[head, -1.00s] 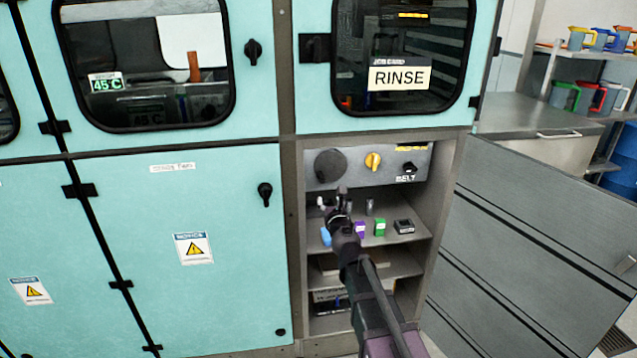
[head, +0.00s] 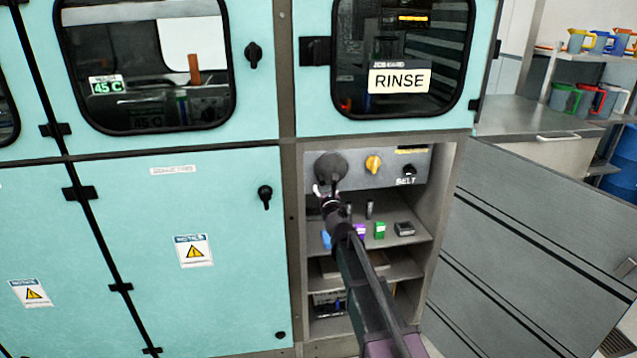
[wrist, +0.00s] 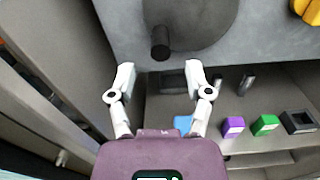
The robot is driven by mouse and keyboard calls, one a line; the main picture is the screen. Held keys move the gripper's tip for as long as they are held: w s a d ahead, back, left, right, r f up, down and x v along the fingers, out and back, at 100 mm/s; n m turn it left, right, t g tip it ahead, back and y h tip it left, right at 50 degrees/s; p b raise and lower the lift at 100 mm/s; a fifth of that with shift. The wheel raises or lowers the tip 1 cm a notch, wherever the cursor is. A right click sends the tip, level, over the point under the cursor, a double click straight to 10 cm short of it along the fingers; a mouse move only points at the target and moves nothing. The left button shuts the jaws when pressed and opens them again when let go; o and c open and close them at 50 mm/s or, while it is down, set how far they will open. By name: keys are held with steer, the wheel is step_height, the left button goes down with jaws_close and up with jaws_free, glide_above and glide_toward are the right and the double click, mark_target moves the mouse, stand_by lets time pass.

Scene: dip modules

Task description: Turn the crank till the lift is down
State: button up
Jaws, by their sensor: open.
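The crank is a dark grey disc (wrist: 195,15) on the panel, with a short black peg handle (wrist: 160,43) sticking out near its lower left edge in the wrist view. In the head view the disc (head: 331,165) is at the left of the grey panel, its lower part covered by my gripper. My gripper (wrist: 160,68) is open and empty. Its fingertips are just below the peg, one to each side, and the peg shows above the gap between them. The lift cannot be made out in these frames.
A yellow knob (head: 373,164) and a black BELT switch (head: 409,170) are right of the crank. A shelf below holds a purple block (wrist: 233,127), a green block (wrist: 265,125) and a black holder (wrist: 299,121). The cabinet's side wall (wrist: 60,55) is close on the left; its grey door (head: 540,240) hangs open.

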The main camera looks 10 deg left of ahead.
mark_target(323, 185)
steer(key=shift+x, duration=2.7)
